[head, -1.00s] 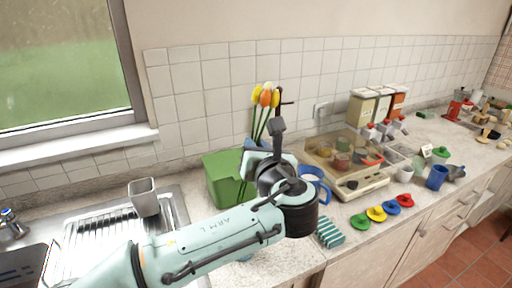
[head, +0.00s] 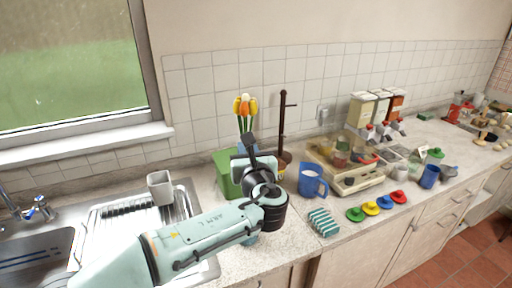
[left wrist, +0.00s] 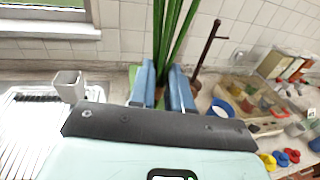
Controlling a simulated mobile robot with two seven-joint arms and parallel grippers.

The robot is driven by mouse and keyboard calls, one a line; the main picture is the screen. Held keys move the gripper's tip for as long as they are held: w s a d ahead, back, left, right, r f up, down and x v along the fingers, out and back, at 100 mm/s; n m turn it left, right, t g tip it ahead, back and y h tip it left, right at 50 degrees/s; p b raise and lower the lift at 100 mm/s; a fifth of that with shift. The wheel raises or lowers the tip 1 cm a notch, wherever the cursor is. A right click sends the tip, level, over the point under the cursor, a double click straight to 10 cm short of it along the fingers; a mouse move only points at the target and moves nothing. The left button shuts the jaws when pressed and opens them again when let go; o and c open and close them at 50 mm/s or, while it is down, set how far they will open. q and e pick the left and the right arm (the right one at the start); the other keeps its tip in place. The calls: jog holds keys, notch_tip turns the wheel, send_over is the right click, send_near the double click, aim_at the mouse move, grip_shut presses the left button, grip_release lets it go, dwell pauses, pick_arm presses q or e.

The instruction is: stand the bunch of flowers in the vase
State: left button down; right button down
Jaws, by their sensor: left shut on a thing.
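The bunch of flowers (head: 245,106), with yellow, orange and white heads on long green stems, stands about upright above my left gripper (head: 242,150). In the left wrist view the green stems (left wrist: 172,35) run between the two blue fingers of the left gripper (left wrist: 166,88), which is shut on them. The lower ends of the stems are hidden. I cannot make out a vase for sure; a small teal patch (head: 250,240) shows below my left arm, mostly covered by it. My right gripper is not in view.
A green box (head: 225,172) stands behind the gripper, a brown mug tree (head: 282,120) right of it. A blue mug (head: 311,181), a striped block (head: 323,222) and coloured lids (head: 370,208) lie right. A grey cup (head: 160,188) stands by the sink at left.

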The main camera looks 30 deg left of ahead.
pick_arm(q)
jog(key=shift+a+f, duration=0.1)
jog(key=shift+a, duration=0.1)
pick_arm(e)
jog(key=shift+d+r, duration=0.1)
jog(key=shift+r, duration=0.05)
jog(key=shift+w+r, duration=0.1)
